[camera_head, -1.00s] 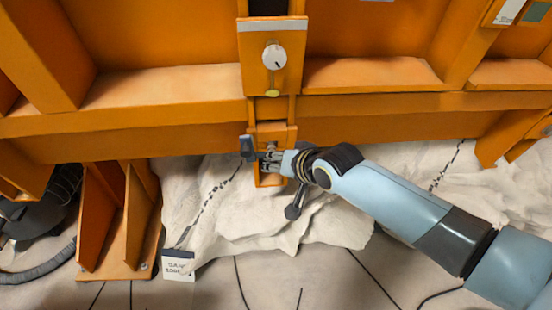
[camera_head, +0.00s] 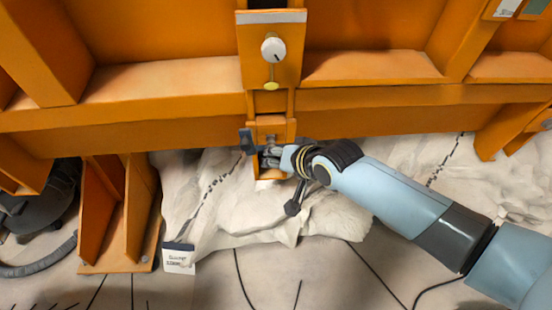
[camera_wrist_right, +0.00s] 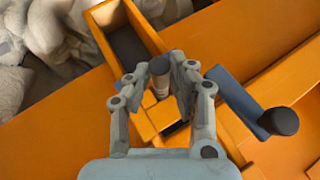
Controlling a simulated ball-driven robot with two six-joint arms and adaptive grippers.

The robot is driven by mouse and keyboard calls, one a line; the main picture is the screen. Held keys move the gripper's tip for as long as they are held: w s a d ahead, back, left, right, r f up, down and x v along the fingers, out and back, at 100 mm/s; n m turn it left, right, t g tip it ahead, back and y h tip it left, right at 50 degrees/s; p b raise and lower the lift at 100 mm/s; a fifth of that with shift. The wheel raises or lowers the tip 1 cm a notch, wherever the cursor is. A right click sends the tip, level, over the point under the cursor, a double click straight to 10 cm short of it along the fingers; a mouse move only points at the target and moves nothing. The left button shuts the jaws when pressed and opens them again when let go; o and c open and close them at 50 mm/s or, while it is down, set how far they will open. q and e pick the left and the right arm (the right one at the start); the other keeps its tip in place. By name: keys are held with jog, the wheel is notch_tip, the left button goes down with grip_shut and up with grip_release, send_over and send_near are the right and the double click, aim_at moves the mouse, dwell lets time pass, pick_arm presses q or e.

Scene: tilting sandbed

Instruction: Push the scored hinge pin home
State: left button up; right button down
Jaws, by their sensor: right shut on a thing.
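A short grey-brown cylinder (camera_wrist_right: 159,78), which looks like the hinge pin, stands between the fingertips of my right gripper (camera_wrist_right: 158,76) in the right wrist view. The gripper is shut on it, above an orange block with a dark gap beside it. In the head view my right gripper (camera_head: 270,158) is at the orange hinge bracket (camera_head: 272,127) below the beam; the pin is too small and hidden to tell there. A blue-grey bar with a dark round end (camera_wrist_right: 262,112) is beside the right finger; it also shows in the head view (camera_head: 246,141). My left gripper is out of view.
An orange beam (camera_head: 150,138) spans the scene above the pale sandbed (camera_head: 330,215). A plate with a white dial (camera_head: 273,47) is above the bracket. An orange stand (camera_head: 105,215) and a white tag (camera_head: 178,258) are at left.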

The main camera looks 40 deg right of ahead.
jog(key=shift+w+d+r, duration=0.15)
jog(key=shift+w+d, duration=0.15)
jog(key=shift+w, duration=0.15)
jog(key=shift+w+d, duration=0.15)
jog(key=shift+w, duration=0.15)
jog(key=shift+w+d+r, duration=0.1)
jog(key=shift+w+d, duration=0.05)
jog(key=shift+w, duration=0.1)
jog(key=shift+w+d, duration=0.2)
jog(key=shift+w, duration=0.05)
jog(key=c, duration=0.6)
grip_release()
jog(key=shift+s+a, duration=0.1)
